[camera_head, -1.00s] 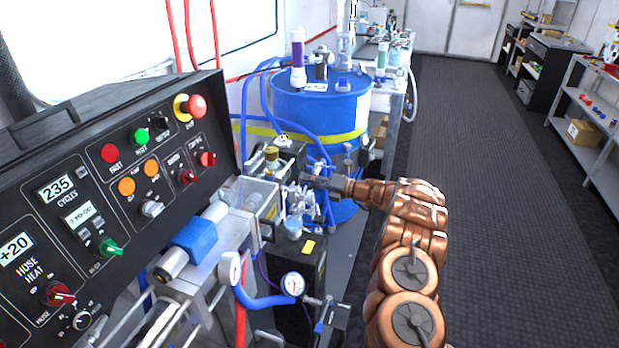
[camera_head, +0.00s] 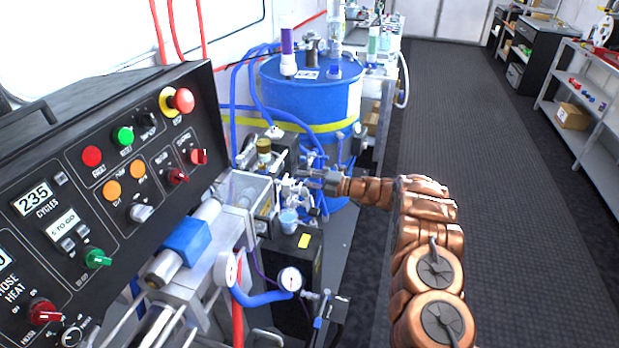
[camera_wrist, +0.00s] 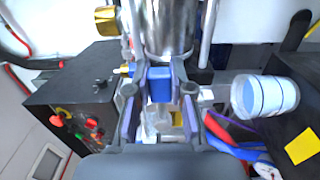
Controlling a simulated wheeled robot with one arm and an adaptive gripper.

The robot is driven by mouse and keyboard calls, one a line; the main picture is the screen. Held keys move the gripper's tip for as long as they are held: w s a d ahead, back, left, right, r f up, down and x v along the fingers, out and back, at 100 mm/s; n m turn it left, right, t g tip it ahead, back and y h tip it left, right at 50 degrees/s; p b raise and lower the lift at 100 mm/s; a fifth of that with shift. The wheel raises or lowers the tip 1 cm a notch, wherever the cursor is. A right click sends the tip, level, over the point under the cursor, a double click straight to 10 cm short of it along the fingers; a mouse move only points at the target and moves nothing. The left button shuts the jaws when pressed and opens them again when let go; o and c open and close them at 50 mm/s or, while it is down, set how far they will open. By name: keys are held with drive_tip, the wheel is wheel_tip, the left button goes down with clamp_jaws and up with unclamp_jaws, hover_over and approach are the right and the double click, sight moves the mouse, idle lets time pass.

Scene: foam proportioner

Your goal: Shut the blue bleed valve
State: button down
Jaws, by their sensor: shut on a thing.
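My gripper (camera_head: 308,179) is at the fittings beside the blue drum, reaching in from the right. In the wrist view, the fingers of my gripper (camera_wrist: 160,76) are closed on both sides of a small blue handle (camera_wrist: 160,89), which looks like the bleed valve's. A shiny metal cylinder (camera_wrist: 168,28) stands just beyond the fingertips. In the head view the handle is hidden by the gripper and the fittings, and its exact angle cannot be told.
A clear cup with blue rings (camera_wrist: 268,95) is close to the right of the fingers; the cup (camera_head: 289,220) also shows below the gripper in the head view. The control panel (camera_head: 110,190) stands at left, the blue drum (camera_head: 310,95) behind. The floor at right is clear.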

drive_tip(key=c, duration=1)
unclamp_jaws()
drive_tip(key=v, duration=1.2)
drive_tip(key=shift+f, duration=0.1)
